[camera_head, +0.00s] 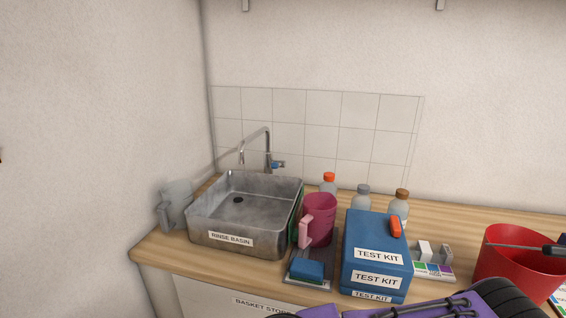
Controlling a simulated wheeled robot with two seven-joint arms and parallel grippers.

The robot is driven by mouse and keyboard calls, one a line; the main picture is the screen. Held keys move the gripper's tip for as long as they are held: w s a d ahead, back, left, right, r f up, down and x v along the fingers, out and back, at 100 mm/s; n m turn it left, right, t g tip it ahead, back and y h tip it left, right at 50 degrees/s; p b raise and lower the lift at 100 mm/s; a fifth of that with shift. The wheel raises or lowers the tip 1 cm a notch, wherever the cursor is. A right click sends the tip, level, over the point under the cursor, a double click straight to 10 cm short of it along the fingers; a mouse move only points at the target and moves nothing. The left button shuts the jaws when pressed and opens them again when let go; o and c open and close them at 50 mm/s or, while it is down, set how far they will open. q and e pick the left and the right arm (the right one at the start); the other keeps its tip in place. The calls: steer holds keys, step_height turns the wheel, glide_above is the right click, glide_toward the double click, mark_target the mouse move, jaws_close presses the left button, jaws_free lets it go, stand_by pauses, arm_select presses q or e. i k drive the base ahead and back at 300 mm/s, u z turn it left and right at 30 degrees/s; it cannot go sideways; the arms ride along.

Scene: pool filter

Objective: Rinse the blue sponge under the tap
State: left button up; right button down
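The blue sponge (308,268) lies on a dark grey tray (318,250) on the counter, just right of the basin's front right corner. The tap (267,148) is a grey metal spout with a small blue part on its side. It stands behind the basin and curves over it. No water is seen running. The grey rinse basin (231,239) is empty, with a dark drain hole in its floor. Neither of my grippers is in view.
A magenta jug (318,220) stands behind the sponge, and a blue test kit box (377,245) is to its right. A clear jug (176,205) is left of the basin. Several bottles, a red bucket (515,265) and a purple-and-black object (430,306) are also there.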

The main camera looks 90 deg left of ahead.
mark_target(282, 164)
steer(key=k, duration=0.15)
steer(key=u, duration=1.25)
